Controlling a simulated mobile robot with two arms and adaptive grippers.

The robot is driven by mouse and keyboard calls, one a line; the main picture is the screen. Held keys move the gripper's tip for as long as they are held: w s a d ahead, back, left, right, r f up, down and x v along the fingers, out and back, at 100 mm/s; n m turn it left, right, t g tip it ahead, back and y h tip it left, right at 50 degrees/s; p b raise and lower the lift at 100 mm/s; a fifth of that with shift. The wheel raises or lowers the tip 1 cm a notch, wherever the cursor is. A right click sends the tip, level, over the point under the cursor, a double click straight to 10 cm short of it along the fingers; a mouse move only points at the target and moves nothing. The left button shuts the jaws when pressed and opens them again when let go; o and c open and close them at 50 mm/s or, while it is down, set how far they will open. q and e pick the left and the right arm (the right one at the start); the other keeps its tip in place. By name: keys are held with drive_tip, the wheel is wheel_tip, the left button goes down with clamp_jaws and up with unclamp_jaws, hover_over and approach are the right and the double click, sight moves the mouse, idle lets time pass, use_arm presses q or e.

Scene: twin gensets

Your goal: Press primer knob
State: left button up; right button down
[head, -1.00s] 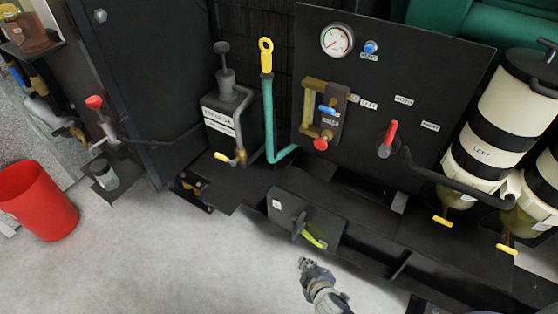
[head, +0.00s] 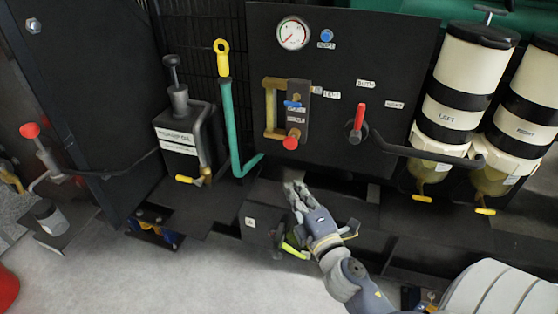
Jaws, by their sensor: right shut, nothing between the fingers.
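My right gripper (head: 294,193) reaches in from the lower right and is shut and empty. Its tips are in front of the lower edge of the black panel (head: 340,70), below the valve block (head: 295,115) with its red knob (head: 291,143) and blue lever. It appears apart from the knob. No label that I can read says primer. Other knob-like parts are a blue button (head: 326,36) on the panel, a dark knob (head: 170,60) on the oil pump box, and a T-handle (head: 484,13) on the left filter canister. My left gripper is not in view.
A red selector lever (head: 360,117) stands out from the panel, with a black hose running right to the canisters (head: 450,90). A green pipe with a yellow ring handle (head: 222,55) rises left of the panel. A yellow-green lever (head: 294,251) is below my gripper. Open floor lies at front left.

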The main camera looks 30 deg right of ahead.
sight(292, 140)
idle(0.3)
